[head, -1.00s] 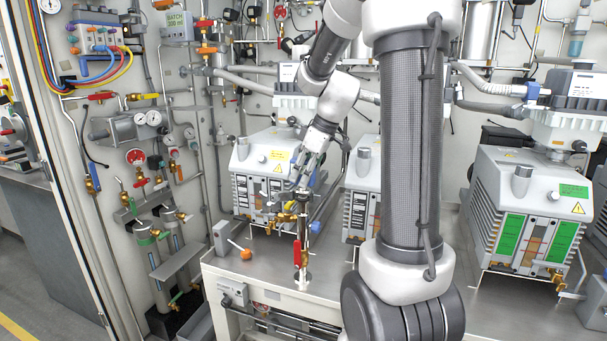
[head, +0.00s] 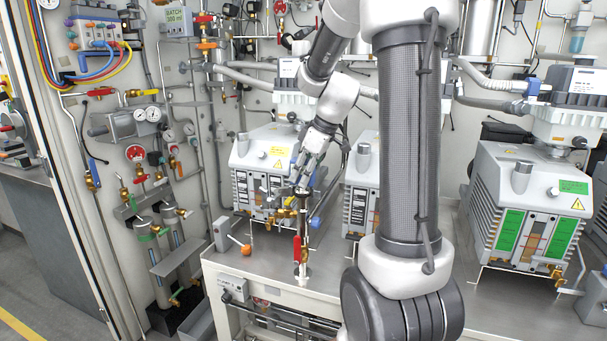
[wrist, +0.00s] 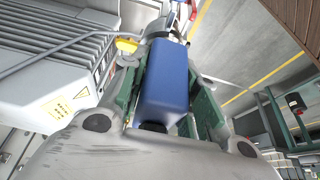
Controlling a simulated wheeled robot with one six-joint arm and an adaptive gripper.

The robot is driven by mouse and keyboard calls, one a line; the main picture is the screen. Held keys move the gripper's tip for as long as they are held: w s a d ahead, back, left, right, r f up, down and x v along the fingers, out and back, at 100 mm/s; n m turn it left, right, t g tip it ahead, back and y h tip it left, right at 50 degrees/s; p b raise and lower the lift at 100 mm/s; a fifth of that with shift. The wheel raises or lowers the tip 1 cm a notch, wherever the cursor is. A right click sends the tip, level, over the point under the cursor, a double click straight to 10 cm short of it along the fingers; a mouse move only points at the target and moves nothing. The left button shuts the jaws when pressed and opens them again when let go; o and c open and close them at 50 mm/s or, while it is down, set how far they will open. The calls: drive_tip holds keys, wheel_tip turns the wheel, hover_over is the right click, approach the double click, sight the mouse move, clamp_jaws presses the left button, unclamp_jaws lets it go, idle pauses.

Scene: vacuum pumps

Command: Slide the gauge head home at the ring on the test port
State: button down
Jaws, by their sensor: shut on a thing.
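In the wrist view, the gauge head is a blue box-shaped body (wrist: 166,85) held between the green-lined fingers of my gripper (wrist: 166,98). In the head view, my gripper (head: 302,184) points down over the upright test port, and the gauge head there is mostly hidden by the fingers. The test port is a slim metal column (head: 303,256) with a red-handled valve (head: 297,247), standing on the bench near its front edge. A dark upper section sits just below my fingers. The ring and any gap at the joint are too small to tell.
A pump (head: 262,160) stands close behind the port, with brass fittings beside it. A small grey box with an orange-knobbed lever (head: 246,250) is left of the port. More pumps (head: 530,195) stand right. Bare bench (head: 330,262) lies around the port's foot.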

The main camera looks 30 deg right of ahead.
drive_tip(key=shift+f, duration=0.2)
drive_tip(key=c, duration=1)
unclamp_jaws()
drive_tip(key=v, duration=1.2)
